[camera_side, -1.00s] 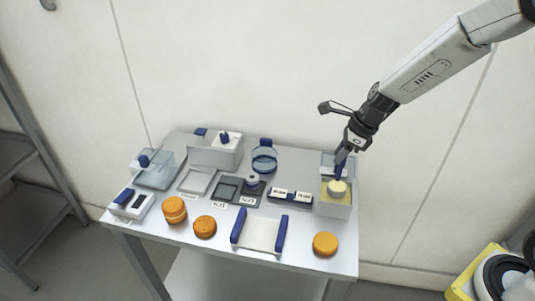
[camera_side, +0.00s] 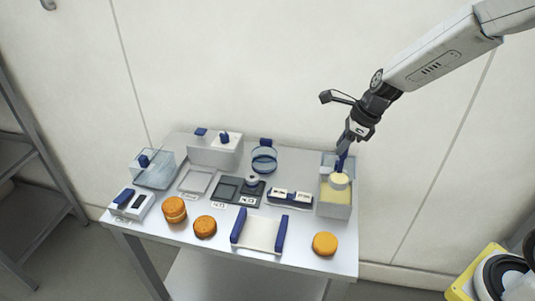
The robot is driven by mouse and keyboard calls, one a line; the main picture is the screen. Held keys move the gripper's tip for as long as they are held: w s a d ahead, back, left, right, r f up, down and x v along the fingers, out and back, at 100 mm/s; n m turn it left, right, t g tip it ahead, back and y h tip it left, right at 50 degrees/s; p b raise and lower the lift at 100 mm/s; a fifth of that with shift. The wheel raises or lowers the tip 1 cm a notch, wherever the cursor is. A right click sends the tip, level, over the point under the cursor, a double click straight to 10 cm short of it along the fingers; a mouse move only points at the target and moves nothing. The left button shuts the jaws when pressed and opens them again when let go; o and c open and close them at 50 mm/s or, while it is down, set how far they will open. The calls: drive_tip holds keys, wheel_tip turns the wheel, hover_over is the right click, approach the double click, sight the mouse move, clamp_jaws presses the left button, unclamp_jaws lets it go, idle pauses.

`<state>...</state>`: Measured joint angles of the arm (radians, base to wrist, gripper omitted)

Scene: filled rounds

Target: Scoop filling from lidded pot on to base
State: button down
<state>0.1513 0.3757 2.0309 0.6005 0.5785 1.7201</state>
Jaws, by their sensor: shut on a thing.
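My gripper (camera_side: 345,149) is shut on the blue handle of a scoop (camera_side: 341,165), above the right end of the table. The scoop's lower end carries or touches a pale cream round mass (camera_side: 340,181). This is at the open top of a clear-walled pot (camera_side: 335,211) with pale yellow filling inside. I cannot tell if the scoop is clear of the filling. An orange-brown round (camera_side: 324,244) lies alone at front right. Another round (camera_side: 204,227) lies further left, beside a stack of rounds (camera_side: 174,210). Which one is the base is not clear.
A white plate between blue rails (camera_side: 259,232) stands at front centre. Dark scales (camera_side: 238,191), a blue-handled block (camera_side: 290,197) and a blue ring (camera_side: 264,160) lie behind it. A white lidded box (camera_side: 215,150) and a clear lidded box (camera_side: 153,170) stand at back left.

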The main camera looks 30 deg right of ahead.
drive_tip(key=s+a+n+g+h, duration=0.1)
drive_tip(key=s+a+n+g, duration=0.2)
drive_tip(key=s+a+n, duration=0.2)
drive_tip(key=s+a+n+g+h, duration=0.1)
drive_tip(key=s+a+n+g, duration=0.3)
drive_tip(key=a+n, duration=0.7)
drive_tip(key=s+n, duration=0.1)
drive_tip(key=n, duration=0.7)
drive_tip(key=shift+a+f+g, duration=0.2)
drive_tip(key=shift+g, duration=0.1)
drive_tip(key=shift+d+f, duration=0.1)
drive_tip(key=shift+d, duration=0.05)
drive_tip(key=s+d+f+n+t+y, duration=0.2)
drive_tip(key=d+f+y, duration=0.4)
drive_tip(key=d+y, duration=0.5)
drive_tip(key=shift+s+f+n+y, duration=0.2)
drive_tip(key=shift+s+n+y, duration=0.35)
drive_tip(key=shift+y, duration=0.45)
